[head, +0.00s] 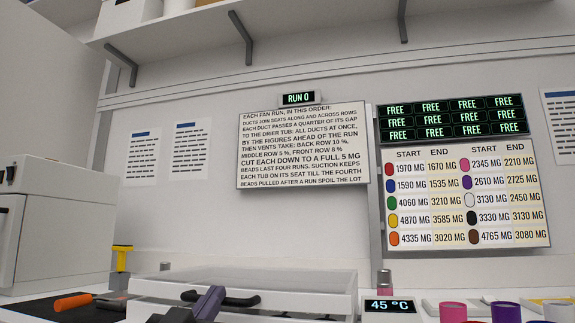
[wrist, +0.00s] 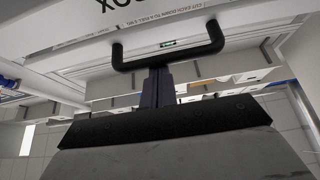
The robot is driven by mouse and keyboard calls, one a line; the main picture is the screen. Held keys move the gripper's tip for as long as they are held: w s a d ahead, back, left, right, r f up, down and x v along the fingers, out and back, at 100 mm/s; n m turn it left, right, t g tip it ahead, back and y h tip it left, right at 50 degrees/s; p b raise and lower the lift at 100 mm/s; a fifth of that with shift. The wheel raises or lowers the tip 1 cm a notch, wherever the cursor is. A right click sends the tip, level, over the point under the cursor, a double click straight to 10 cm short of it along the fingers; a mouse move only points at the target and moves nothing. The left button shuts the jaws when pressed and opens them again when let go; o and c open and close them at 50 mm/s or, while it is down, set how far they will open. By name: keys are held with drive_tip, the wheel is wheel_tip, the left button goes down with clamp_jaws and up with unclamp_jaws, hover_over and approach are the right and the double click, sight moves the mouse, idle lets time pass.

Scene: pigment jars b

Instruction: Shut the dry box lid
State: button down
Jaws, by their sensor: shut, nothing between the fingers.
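The dry box (head: 330,300) is a wide white box at the bottom of the head view. Its lid (head: 250,277) has a pale grey top and lies nearly flat there; I cannot tell whether it is fully down. A black bar handle (head: 240,301) is on its front, and the handle also shows in the wrist view (wrist: 168,63). My gripper (head: 212,296) has dark purple fingers and is shut and empty. In the wrist view, my gripper (wrist: 158,74) points at the middle of the handle; I cannot tell whether they touch.
A 45 °C display (head: 391,306) stands right of the box, with coloured jars (head: 453,312) farther right. An orange-handled tool (head: 73,301) lies on a black mat (head: 35,309) at left. A white cabinet (head: 40,220) stands far left. A shelf (head: 300,25) runs above.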

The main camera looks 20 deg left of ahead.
drive_tip(key=shift+f+b, duration=0.5)
drive_tip(key=shift+f, duration=0.45)
drive_tip(key=shift+f, duration=0.1)
